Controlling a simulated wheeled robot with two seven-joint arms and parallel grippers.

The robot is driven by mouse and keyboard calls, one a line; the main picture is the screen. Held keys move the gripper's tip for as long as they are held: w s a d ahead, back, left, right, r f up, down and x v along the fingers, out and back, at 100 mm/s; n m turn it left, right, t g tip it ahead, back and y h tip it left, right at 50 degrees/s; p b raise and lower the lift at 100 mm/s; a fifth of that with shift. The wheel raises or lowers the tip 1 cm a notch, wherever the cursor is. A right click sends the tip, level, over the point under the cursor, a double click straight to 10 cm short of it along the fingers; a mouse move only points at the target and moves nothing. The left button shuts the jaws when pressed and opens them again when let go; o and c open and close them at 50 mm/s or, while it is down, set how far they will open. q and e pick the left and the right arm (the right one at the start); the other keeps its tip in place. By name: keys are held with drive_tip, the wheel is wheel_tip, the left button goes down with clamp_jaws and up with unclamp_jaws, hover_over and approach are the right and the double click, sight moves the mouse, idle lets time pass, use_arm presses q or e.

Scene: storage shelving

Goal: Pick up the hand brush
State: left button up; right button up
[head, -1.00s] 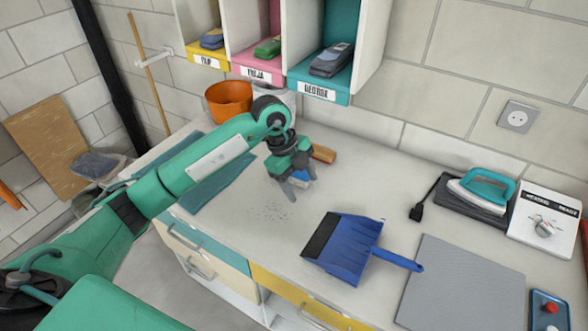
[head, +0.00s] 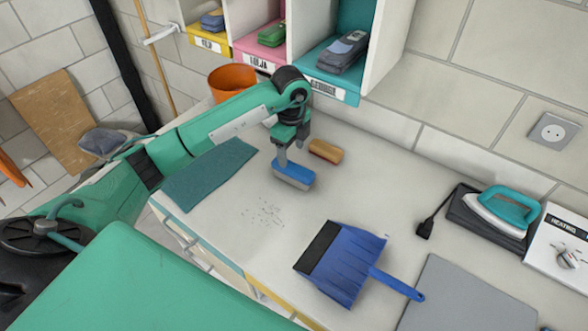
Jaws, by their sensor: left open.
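A blue block-shaped brush (head: 294,173) with a pale grey lower part lies on the white worktop (head: 225,225). A smaller brush (head: 326,151) with a wooden-brown top lies just behind it to the right. I cannot tell for certain which one is the hand brush. My left gripper (head: 287,157) points down over the back left part of the blue brush, its jaws open. One finger reaches down to the blue brush's top; I cannot tell if it touches. The other finger is mostly hidden. My right gripper is out of view.
A blue dustpan (head: 345,262) lies in front, with dark crumbs (head: 265,212) to its left. A teal cloth (head: 208,172) lies left. An orange bowl (head: 232,78) stands behind my arm. An iron (head: 503,210) and a grey board (head: 455,297) are at right. Cubbies hang above.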

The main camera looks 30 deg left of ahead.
sight(293, 167)
use_arm(q)
wheel_tip(293, 167, down, 4)
drive_tip(key=shift+w+r+p, duration=0.1)
drive_tip(key=shift+p, duration=0.25)
drive_tip(key=shift+f+p, duration=0.3)
drive_tip(key=shift+f, duration=0.1)
drive_tip(key=f, duration=0.1)
drive_tip(key=f+p, duration=0.1)
drive_tip(key=f, duration=0.1)
drive_tip(key=shift+w+d+f+p, duration=0.1)
drive_tip(key=shift+w+f+p, duration=0.2)
drive_tip(key=shift+p, duration=0.1)
drive_tip(key=shift+f, duration=0.55)
drive_tip(key=c, duration=1.1)
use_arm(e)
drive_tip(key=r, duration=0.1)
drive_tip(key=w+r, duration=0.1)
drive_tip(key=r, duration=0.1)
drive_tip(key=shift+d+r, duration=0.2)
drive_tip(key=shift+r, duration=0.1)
use_arm(q)
drive_tip(key=shift+r, duration=0.1)
